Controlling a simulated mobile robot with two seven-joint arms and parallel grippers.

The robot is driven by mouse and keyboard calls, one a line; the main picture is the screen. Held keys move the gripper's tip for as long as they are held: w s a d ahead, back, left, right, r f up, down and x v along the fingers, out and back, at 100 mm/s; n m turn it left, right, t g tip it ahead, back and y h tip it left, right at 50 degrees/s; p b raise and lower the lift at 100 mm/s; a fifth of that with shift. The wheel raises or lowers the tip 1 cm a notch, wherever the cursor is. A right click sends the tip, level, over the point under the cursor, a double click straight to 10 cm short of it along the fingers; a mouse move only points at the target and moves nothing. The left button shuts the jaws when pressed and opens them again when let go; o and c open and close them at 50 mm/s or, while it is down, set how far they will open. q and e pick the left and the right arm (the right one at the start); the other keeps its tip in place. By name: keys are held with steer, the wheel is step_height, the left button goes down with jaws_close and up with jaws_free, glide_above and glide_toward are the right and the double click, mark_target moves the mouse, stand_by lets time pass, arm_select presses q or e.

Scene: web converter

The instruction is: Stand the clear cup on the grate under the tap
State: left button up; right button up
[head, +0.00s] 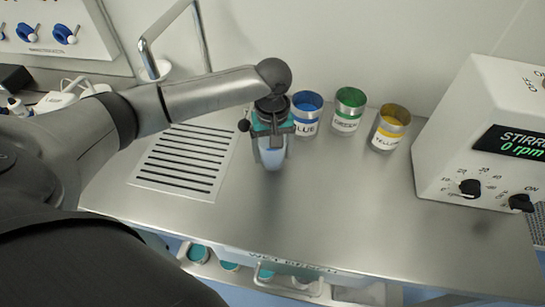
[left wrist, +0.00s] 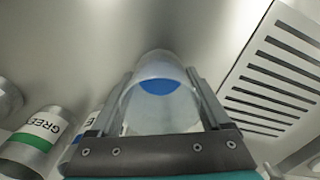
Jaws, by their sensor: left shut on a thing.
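The clear cup (head: 271,157) is in my left gripper (head: 270,138), over the counter just right of the grate. In the left wrist view the cup (left wrist: 160,112) sits between the two fingers, and a blue patch shows in or through it. I cannot tell whether its base touches the counter. The slotted grate (head: 150,177) lies flat and empty on the counter; it also shows at the right of the left wrist view (left wrist: 233,77). The tap (head: 146,46) is a bent metal pipe at the back, partly behind my left arm. My right gripper is not in view.
A blue-banded can (head: 306,118), a green-banded can (head: 347,112) and a yellow-banded can (head: 389,130) stand behind and right of the cup. A white stirrer box (head: 452,130) stands at the right. The counter's front middle is clear.

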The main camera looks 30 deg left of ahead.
arm_select(q)
steer(key=shift+f, duration=1.15)
steer(key=shift+f, duration=0.1)
steer(key=o, duration=1.2)
